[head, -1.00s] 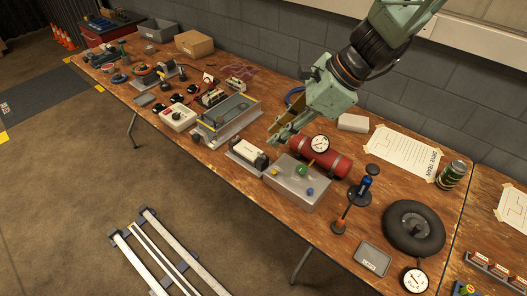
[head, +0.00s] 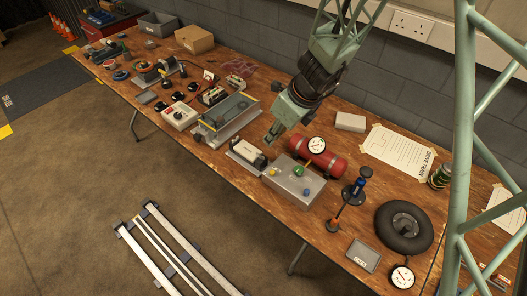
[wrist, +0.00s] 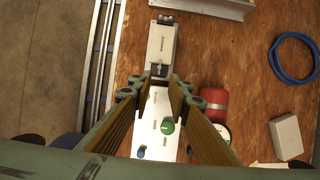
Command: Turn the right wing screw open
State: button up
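A white box-shaped device (head: 248,154) with dark fittings at its ends lies on the table. It also shows in the wrist view (wrist: 162,45), just ahead of my fingertips. A dark fitting (wrist: 159,70) at its near end lies between and just beyond the tips. I cannot tell for sure which part is the right wing screw. My gripper (head: 271,137) is above and behind the device, pointing down. In the wrist view, my fingers (wrist: 160,84) stand apart with nothing held. A grey metal box (head: 293,187) with a green knob (head: 299,171) stands right of the device.
A red cylinder (head: 325,163) with a gauge (head: 317,145) lies right of my gripper. A metal tray-like frame (head: 226,128) stands to the left. A blue cable loop (wrist: 293,57) and a white block (head: 350,122) lie nearby. A black wheel (head: 404,225) is farther right.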

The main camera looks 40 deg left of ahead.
aim_at(260, 155)
jog(key=shift+f, duration=0.15)
jog(key=shift+b+x, duration=2.6)
jog(key=shift+x, duration=4.2)
jog(key=shift+a, duration=0.1)
jog(key=shift+c, duration=0.7)
grip_shut()
